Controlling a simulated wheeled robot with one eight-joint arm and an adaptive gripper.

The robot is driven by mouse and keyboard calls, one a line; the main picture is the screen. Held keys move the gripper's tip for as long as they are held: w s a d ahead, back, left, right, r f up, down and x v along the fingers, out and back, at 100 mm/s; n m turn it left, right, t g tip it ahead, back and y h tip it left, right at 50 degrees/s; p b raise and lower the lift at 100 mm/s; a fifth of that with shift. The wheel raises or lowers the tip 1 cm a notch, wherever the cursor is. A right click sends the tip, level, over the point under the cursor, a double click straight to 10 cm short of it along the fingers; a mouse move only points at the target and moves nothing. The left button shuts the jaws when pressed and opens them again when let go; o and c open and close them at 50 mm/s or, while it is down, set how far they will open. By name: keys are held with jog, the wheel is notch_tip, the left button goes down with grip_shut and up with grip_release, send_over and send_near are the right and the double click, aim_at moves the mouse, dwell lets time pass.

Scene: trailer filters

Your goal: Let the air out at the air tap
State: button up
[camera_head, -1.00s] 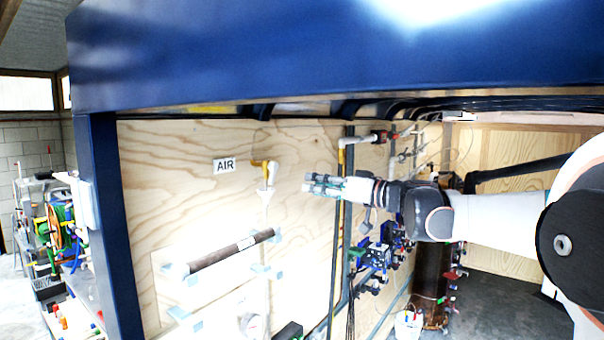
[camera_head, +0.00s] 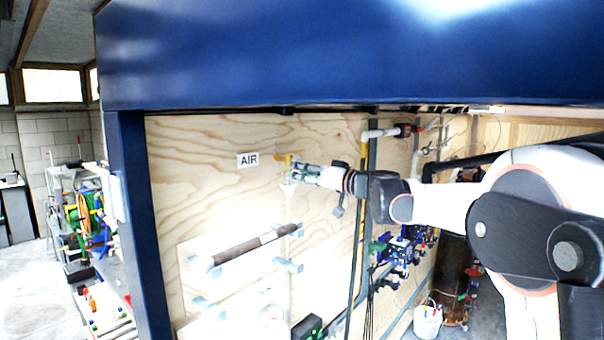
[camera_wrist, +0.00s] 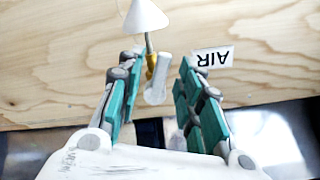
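The air tap (camera_head: 281,158) is a small yellow fitting on the plywood wall, just right of the AIR sign (camera_head: 248,160). In the wrist view the tap (camera_wrist: 150,65) shows yellow with a light grey, bar-like part (camera_wrist: 158,78). A white cone (camera_wrist: 146,16) is beside it; in the head view the cone (camera_head: 289,184) hangs just below. My gripper (camera_head: 296,172) is at the tap. In the wrist view my gripper (camera_wrist: 161,62) is open, with green-padded fingers on either side of the bar-like part. I see no clear contact.
A blue overhang (camera_head: 350,60) spans the top and a blue post (camera_head: 140,220) stands left. A dark pipe (camera_head: 240,250) is mounted below the tap. A vertical pipe (camera_head: 370,170) with fittings is to the right. A white bucket (camera_head: 427,322) stands at lower right.

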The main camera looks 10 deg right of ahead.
jog(key=shift+a, duration=0.1)
grip_shut()
jog(key=shift+m, duration=0.3)
jog(key=shift+s+a+r+m, duration=0.2)
jog(key=shift+r+m, duration=0.25)
jog(key=shift+m, duration=1.7)
jog(key=shift+s+a+r+m, duration=0.15)
jog(key=shift+a+r+m, duration=0.25)
jog(key=shift+m, duration=1.7)
jog(key=shift+s+a+r+m, duration=0.15)
jog(key=shift+r+m, duration=0.4)
jog(key=shift+m, duration=1.6)
